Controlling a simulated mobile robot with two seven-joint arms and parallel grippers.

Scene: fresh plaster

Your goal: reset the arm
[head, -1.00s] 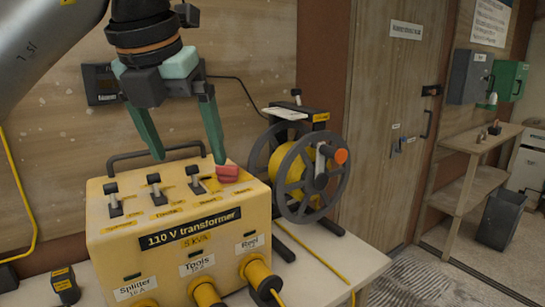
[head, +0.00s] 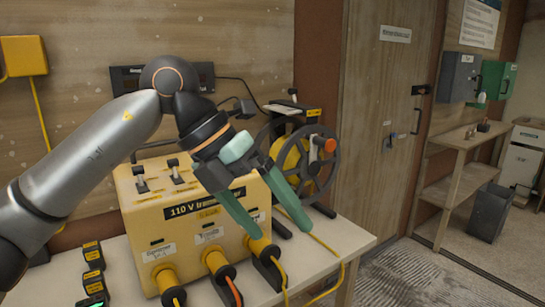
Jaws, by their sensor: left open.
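My left gripper (head: 283,234) is open and empty, its two green fingers pointing down and to the right. It hangs in front of the right part of the yellow 110 V transformer (head: 143,213) in the head view. My left arm comes in from the left, across the transformer's upper left. Two black switches show on the transformer's top; the right part of the top is hidden behind the gripper. Whether the fingers touch the transformer or its plugs I cannot tell. My right gripper is not in view.
A cable reel (head: 323,165) stands behind the gripper on the light table (head: 345,241). Several plugs with yellow and orange cables come out of the transformer's front. Small black-and-yellow devices (head: 93,258) sit at the table's left. A wooden shelf (head: 465,143) and grey bin (head: 489,213) are at the right.

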